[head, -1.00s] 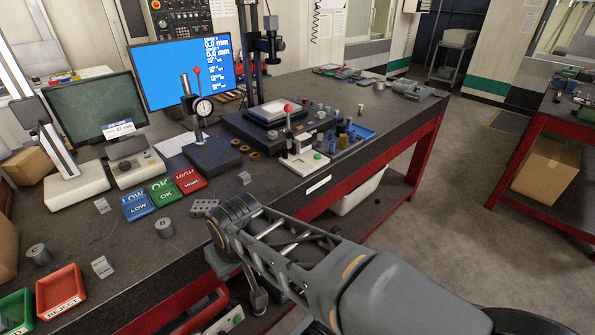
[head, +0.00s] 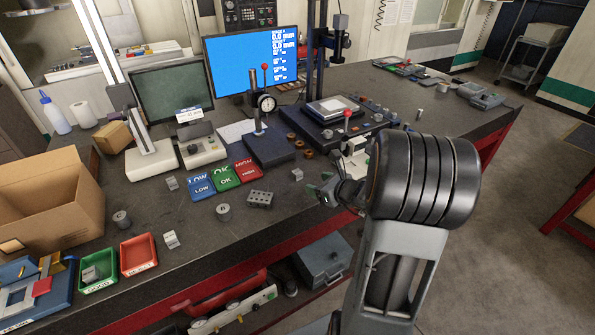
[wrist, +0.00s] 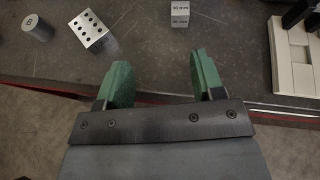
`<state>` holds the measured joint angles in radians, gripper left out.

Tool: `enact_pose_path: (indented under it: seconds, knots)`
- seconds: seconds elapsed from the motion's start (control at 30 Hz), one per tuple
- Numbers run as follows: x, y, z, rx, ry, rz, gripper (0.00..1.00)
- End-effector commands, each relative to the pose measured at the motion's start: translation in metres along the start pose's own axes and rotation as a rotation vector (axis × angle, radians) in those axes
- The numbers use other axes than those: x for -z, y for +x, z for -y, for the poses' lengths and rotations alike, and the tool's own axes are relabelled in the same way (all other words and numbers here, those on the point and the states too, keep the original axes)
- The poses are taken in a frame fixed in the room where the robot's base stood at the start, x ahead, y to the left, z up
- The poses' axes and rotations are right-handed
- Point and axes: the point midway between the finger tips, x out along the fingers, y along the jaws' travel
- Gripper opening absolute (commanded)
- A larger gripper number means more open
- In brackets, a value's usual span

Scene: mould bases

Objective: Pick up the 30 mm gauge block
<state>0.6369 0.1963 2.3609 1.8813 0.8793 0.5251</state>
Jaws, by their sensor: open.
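My gripper (wrist: 160,78) is open and empty, with its two green fingers apart over the front edge of the bench. It also shows in the head view (head: 326,190), partly behind my arm. A small metal block (wrist: 180,12) lies ahead of the fingers in the wrist view; its label is small and looks like 40 mm. That block also shows in the head view (head: 297,174). Other small metal blocks lie near the blue LOW plate (head: 172,183) and beside the red tray (head: 171,240); their labels are unreadable, so I cannot tell which is 30 mm.
A dotted block (head: 260,199) and a cylinder marked B (head: 223,212) lie left of my gripper. Green (head: 98,284) and red (head: 138,268) trays stand at the left; the green one holds a block. A dial gauge stand (head: 267,148) stands behind. Bare bench surrounds the nearest block.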

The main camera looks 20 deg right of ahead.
Motion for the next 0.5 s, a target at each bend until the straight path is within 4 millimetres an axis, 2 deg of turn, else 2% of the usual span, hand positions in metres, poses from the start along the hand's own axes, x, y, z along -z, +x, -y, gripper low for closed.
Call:
enact_pose_path:
  seconds: [0.03, 0.17, 0.5]
  knots:
    - [0.002, -0.001, 0.009, 0.031, 0.048, 0.005, 0.62]
    - [0.006, 0.009, 0.021, 0.073, 0.114, 0.014, 0.62]
    - [0.006, 0.066, 0.028, 0.08, 0.122, 0.017, 0.62]
